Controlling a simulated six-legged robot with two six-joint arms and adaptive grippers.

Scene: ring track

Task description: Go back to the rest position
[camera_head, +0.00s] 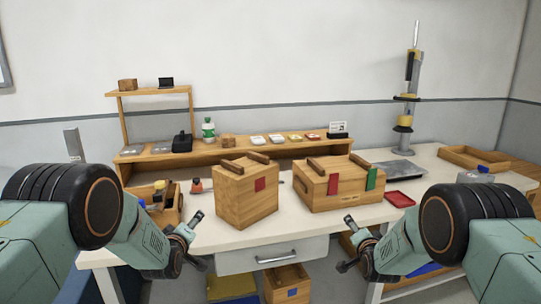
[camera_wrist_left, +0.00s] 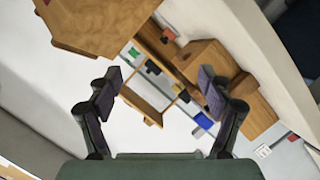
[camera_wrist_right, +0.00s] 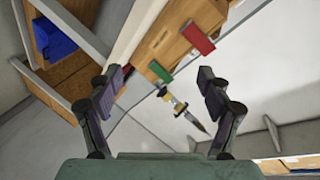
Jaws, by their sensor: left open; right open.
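My left gripper (camera_head: 188,232) is at the left front edge of the table. In the left wrist view the left gripper (camera_wrist_left: 160,85) has its fingers wide apart with nothing held. My right gripper (camera_head: 358,252) is in front of the table's front edge, right of the drawer. In the right wrist view the right gripper (camera_wrist_right: 160,85) also has its fingers wide apart and is empty. Both arms come in low from the sides of the head view.
A white table (camera_head: 220,241) spans the front, with a drawer (camera_head: 245,261). On it stand a wooden box with a red patch (camera_head: 235,205), a wider wooden box (camera_head: 315,198), a red tray (camera_head: 399,199) and a tool stand (camera_head: 409,110). Bins (camera_head: 288,281) sit below.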

